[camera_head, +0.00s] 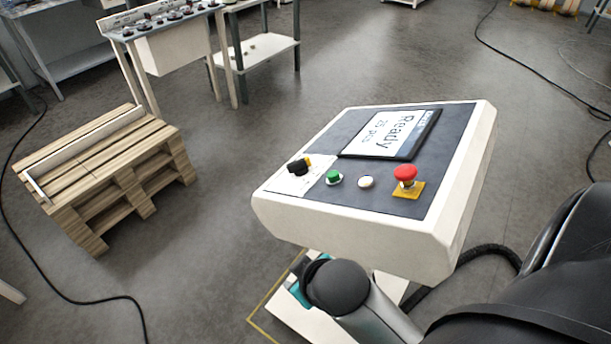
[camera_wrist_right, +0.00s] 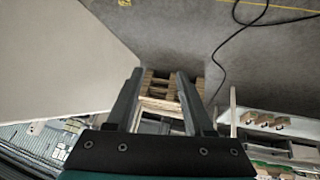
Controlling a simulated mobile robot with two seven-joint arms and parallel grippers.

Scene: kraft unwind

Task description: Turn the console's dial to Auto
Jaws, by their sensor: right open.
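The console (camera_head: 270,213) has a white housing and a dark sloped top, tilted in the head view. Its black dial (camera_head: 299,167) sits on a pale label plate at the top's left end, with a yellow mark beside it. The label text is too small to read, so I cannot tell the dial's setting. The screen (camera_head: 385,137) reads "Ready" and "25 pcs". My right gripper (camera_wrist_right: 160,76) is open and empty in the right wrist view. In the head view my right arm is below the console's front edge, its fingers hidden. My left gripper is not in view.
Beside the dial are a green button (camera_head: 334,177), a white button (camera_head: 366,182) and a red mushroom button (camera_head: 405,174). A wooden pallet (camera_head: 108,160) stands at left. A bench (camera_head: 176,48) stands behind. Cables cross the floor. Floor between pallet and console is clear.

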